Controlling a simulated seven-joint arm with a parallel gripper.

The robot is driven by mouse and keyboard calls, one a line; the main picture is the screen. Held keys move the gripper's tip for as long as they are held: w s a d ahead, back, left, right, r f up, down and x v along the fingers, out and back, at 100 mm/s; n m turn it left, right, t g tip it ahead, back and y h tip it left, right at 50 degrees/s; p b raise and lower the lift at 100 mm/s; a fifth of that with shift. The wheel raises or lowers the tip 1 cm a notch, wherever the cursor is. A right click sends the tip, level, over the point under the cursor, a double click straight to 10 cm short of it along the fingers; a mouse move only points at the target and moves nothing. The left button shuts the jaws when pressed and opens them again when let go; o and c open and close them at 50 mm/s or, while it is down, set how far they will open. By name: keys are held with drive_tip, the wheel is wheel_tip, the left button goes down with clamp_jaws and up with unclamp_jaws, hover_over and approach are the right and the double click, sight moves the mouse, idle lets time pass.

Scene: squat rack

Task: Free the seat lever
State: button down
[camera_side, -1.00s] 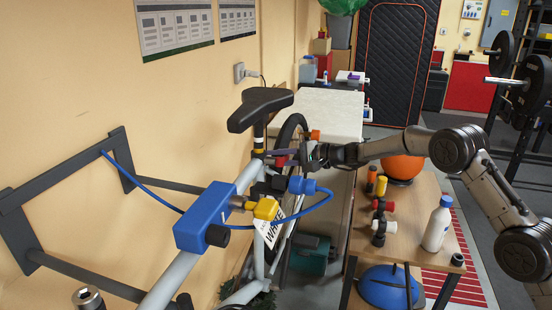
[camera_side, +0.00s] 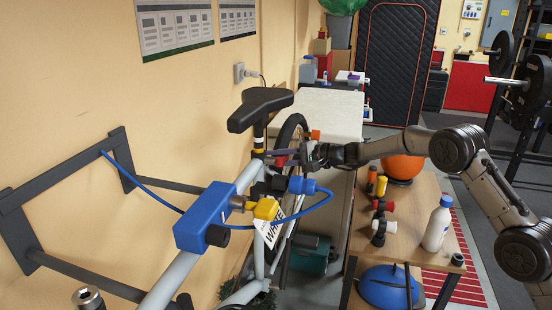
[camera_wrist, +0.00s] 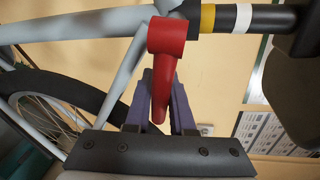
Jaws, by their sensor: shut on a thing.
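The red seat lever (camera_wrist: 163,75) is on the clamp below the seat post, which carries a yellow and a white band (camera_wrist: 225,18). It shows as a small red patch in the side view (camera_side: 281,160), partly hidden by my gripper. My gripper (camera_wrist: 163,110) is shut on the lever, its purple fingers on either side of the lever's tapered arm. The lever's tip reaches down between the fingers towards the palm. The bicycle's black saddle (camera_side: 260,108) sits above the clamp, and its grey frame (camera_side: 170,283) slopes down to the lower left.
A blue lock box (camera_side: 205,216) with a yellow piece (camera_side: 266,209) and a blue cable (camera_side: 150,194) sits by the frame. The wall is close on the left. A small wooden table (camera_side: 409,215) with a white bottle (camera_side: 437,225) stands below my arm.

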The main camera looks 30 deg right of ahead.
sight(289, 157)
drive_tip(key=shift+d, duration=0.1)
drive_tip(key=shift+s+d+f+m+t+h, duration=0.1)
drive_tip(key=shift+s+d+m+t+h, duration=0.25)
drive_tip(key=shift+m+h, duration=0.6)
drive_tip(key=shift+s+d+r+m+t+h, duration=0.1)
drive_tip(key=shift+s+d+m+t+h, duration=0.35)
drive_tip(key=shift+h, duration=0.75)
drive_tip(key=shift+s+d+f+m+t+h, duration=0.15)
drive_tip(key=shift+d+m+h, duration=0.25)
drive_tip(key=shift+m+h, duration=0.65)
drive_tip(key=shift+d+m+h, duration=0.15)
drive_tip(key=shift+m+h, duration=0.1)
drive_tip(key=shift+h, duration=0.15)
drive_tip(key=c, duration=1.1)
unclamp_jaws()
drive_tip(key=shift+o, duration=0.3)
drive_tip(key=shift+s, duration=0.1)
drive_tip(key=shift+s+r, duration=0.2)
drive_tip(key=shift+r, duration=0.05)
drive_tip(key=v, duration=1.3)
drive_tip(key=shift+s+f, duration=0.15)
drive_tip(key=shift+c, duration=0.3)
